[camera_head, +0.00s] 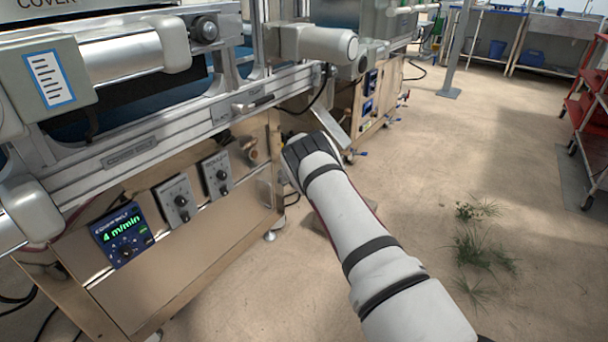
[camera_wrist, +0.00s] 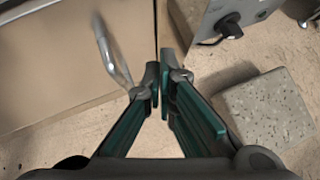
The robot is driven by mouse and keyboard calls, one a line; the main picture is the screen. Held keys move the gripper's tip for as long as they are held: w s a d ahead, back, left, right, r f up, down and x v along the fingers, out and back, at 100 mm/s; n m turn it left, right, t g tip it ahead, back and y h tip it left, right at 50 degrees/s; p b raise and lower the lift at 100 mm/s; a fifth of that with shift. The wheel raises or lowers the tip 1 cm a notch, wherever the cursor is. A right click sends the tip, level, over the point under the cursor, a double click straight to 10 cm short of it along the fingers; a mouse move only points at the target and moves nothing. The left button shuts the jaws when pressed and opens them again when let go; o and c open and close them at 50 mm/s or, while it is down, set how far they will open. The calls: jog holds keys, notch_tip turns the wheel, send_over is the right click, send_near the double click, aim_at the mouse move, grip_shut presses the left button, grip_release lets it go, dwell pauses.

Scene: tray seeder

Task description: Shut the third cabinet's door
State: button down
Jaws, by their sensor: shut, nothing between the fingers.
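In the wrist view, my gripper (camera_wrist: 161,80) is shut with nothing in it, its fingertips close together beside the right edge of a tan panel (camera_wrist: 45,65). The panel looks like a cabinet door; I cannot tell which cabinet it belongs to or whether its edge touches a finger. A curved metal bar, like a handle (camera_wrist: 108,52), is left of the fingers. In the head view, my arm reaches to the end of the near tan cabinet (camera_head: 190,285) under the conveyor. My wrist hides the fingers there, and no door is clearly seen standing open.
A grey speckled block (camera_wrist: 268,110) lies on the floor right of my gripper. A metal box with a black cable (camera_wrist: 230,22) is above it. The head view shows a control display (camera_head: 124,236), a red cart (camera_head: 590,115), grass tufts (camera_head: 475,250) and open floor at right.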

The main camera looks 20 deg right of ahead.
jog(key=s+d+r+m+t+h+p, duration=0.15)
jog(key=s+d+r+m, duration=0.3)
jog(key=r, duration=0.85)
jog(key=s+d+r+m+g+h+p, duration=0.1)
jog(key=s+d+r+m+h+p, duration=0.25)
jog(key=r, duration=0.95)
jog(key=s+a+r+m+g+h+b, duration=0.1)
jog(key=s+r+m+g+b, duration=0.1)
jog(key=s+r+m, duration=1.2)
jog(key=s+a+r+m+g+y, duration=0.15)
jog(key=s+a+m, duration=0.25)
jog(key=s, duration=0.7)
jog(key=s+a+r+m+g+h, duration=0.1)
jog(key=s+a+r+m+g, duration=0.2)
jog(key=s, duration=0.8)
jog(key=s+a+f+m+g+y, duration=0.1)
jog(key=s+a+m, duration=0.25)
jog(key=s, duration=0.65)
jog(key=s+a+f+m+g+y, duration=0.1)
jog(key=s+a+f+m+y, duration=0.15)
jog(key=s+a, duration=0.45)
jog(key=s+a+m+g+y, duration=0.1)
jog(key=s+a+m, duration=0.15)
jog(key=s, duration=0.95)
notch_tip(320, 180, up, 33)
jog(key=d+t+p, duration=0.1)
jog(key=t+p, duration=0.3)
jog(key=p, duration=2.8)
jog(key=shift+w+d, duration=0.15)
jog(key=shift+w, duration=0.15)
